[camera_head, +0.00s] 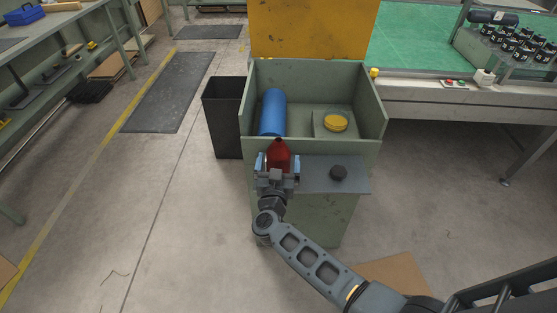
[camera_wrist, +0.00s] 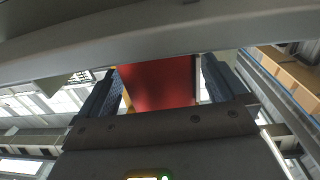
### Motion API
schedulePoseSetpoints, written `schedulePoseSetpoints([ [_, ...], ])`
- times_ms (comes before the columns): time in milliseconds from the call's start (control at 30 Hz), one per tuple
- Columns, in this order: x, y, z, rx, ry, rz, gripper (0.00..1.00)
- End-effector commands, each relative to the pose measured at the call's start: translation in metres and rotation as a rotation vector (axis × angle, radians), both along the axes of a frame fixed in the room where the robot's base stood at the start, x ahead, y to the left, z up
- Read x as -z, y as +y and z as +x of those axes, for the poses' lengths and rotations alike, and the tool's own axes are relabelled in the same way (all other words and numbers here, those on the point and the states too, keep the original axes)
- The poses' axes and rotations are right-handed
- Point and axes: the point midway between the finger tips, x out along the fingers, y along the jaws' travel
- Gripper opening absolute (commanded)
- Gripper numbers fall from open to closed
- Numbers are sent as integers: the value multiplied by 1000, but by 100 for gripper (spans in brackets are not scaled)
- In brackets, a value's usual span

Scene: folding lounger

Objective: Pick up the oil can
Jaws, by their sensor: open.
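The red oil can (camera_head: 279,152) has a tapered top and stands at the left end of a grey shelf on the front of the green cabinet. My gripper (camera_head: 278,164) is open, with one blue-padded finger on each side of the can. In the wrist view the red body of the can (camera_wrist: 158,84) fills most of the space between my two fingers (camera_wrist: 160,92). A narrow gap shows by the right finger; contact at the left finger cannot be told. The can's lower part is hidden behind my gripper.
The open green bin (camera_head: 368,95) behind holds a blue cylinder (camera_head: 273,110) and a yellow round item (camera_head: 336,123). A black bin (camera_head: 224,118) stands left.

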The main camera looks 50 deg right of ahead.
Motion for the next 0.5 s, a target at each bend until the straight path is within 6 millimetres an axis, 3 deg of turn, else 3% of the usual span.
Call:
schedulePoseSetpoints([
  [133,0,-16,11,1,1,-2,99],
  [367,0,-18,12,-1,1,-1,99],
  [500,0,-17,12,-1,1,-1,87],
])
